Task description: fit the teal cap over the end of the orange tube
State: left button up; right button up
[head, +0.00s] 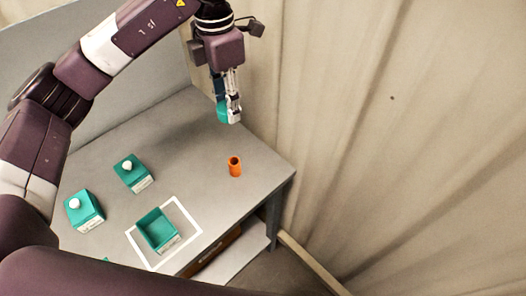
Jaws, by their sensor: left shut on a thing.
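The orange tube (235,167) stands upright near the right end of the grey table, its open end facing up. My left gripper (232,114) is above and behind the tube in the head view, pointing down. It is shut on the teal cap (223,112), which is partly hidden by the fingers. The cap and the tube are apart. My right gripper is not in view.
A teal open box (157,222) sits inside a white square outline near the table's front edge. Two teal boxes with white knobs (129,166) (74,203) stand to its left. The grey table (190,135) is bare around the tube. A beige curtain hangs at the right.

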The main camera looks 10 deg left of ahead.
pick_arm(q)
jog(key=f+p, duration=0.2)
jog(key=f, duration=0.7)
jog(key=f+p, duration=0.3)
jog(key=f, duration=0.7)
jog(key=shift+s+a+f, duration=0.2)
jog(key=shift+f, duration=0.3)
jog(key=o, duration=0.5)
jog(key=shift+c, duration=0.2)
jog(key=o, duration=0.4)
jog(key=shift+o, duration=0.2)
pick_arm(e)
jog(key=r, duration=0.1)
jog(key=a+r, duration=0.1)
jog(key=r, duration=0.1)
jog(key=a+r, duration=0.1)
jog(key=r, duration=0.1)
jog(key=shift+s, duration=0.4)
